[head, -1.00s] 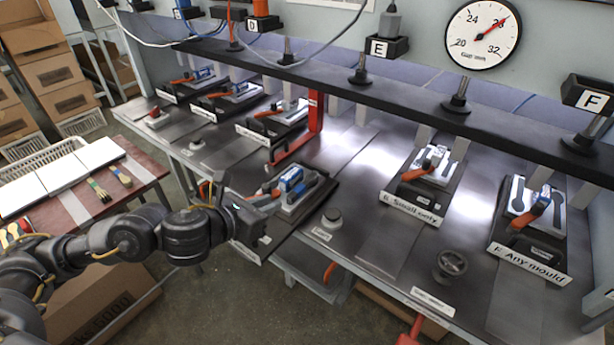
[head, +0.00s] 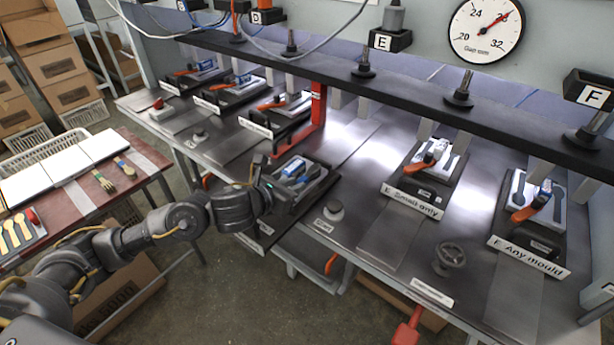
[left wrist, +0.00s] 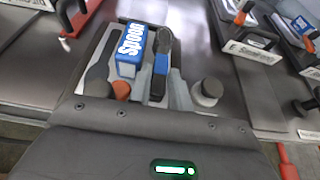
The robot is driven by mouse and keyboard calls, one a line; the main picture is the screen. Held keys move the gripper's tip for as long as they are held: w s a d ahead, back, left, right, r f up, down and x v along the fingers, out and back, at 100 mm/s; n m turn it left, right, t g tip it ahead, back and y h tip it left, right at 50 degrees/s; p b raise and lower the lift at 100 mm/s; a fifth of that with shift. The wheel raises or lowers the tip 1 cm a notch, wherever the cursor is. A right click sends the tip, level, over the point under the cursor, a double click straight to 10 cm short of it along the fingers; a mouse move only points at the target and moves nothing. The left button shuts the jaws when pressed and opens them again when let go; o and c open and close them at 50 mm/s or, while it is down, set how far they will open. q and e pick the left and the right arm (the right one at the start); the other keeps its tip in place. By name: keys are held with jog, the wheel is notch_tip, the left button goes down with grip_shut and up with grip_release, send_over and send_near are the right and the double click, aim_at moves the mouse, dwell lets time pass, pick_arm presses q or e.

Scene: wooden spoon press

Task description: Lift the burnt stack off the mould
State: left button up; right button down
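The mould (head: 318,180) sits in the front station at mid-bench, with a blue block (head: 292,167) on it. I cannot tell how many layers any burnt stack has. My left gripper (head: 270,188) is at the near left edge of this mould, low over its base. Its dark body fills the bottom of the left wrist view, with a green light. My right gripper is out of view.
Other moulds stand at E (head: 424,178) and F (head: 535,205). A black rail runs above the bench.

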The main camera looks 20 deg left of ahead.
pick_arm(q)
jog(key=shift+w+d+f, duration=0.2)
jog(key=shift+w+d, duration=0.05)
jog(key=shift+w, duration=0.3)
grip_shut()
